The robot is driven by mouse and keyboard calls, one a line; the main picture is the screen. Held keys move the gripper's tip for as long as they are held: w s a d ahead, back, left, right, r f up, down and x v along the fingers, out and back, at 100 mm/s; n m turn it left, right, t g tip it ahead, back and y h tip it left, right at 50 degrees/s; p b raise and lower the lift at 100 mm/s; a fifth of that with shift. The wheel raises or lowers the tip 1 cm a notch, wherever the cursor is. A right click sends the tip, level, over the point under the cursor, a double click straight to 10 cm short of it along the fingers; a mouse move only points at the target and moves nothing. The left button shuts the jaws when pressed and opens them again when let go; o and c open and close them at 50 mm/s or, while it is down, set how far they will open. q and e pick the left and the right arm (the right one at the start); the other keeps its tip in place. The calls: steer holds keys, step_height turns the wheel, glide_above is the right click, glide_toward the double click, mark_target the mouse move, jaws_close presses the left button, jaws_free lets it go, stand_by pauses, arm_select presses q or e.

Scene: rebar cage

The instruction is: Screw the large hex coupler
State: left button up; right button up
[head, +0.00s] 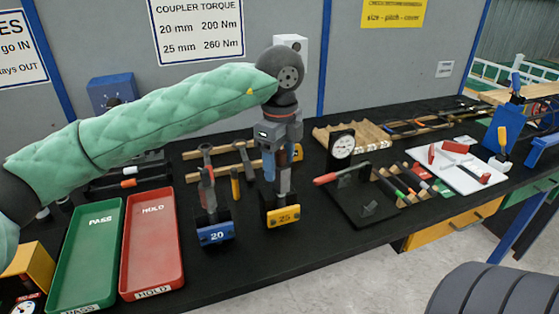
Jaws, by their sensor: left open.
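My left gripper (277,185) reaches down from the green-sleeved arm and is open. Its fingers hang directly over the yellow-faced black stand (283,216) marked 25, around or just in front of an upright tool there; I cannot tell if they touch it. A blue-faced stand (215,232) marked 20 stands to the left, with an upright red-and-dark tool (207,188) in it. I cannot make out the large hex coupler clearly; the gripper may hide it. My right gripper is not in view.
A green PASS tray (86,252) and a red HOLD tray (152,245) lie at the left, both empty. A dial gauge (342,146), a black plate with a red-handled clamp (362,206) and a white board (457,167) stand to the right. The bench front is mostly clear.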

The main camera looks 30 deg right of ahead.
arm_select(q)
steer(key=shift+f, duration=0.45)
steer(key=c, duration=1)
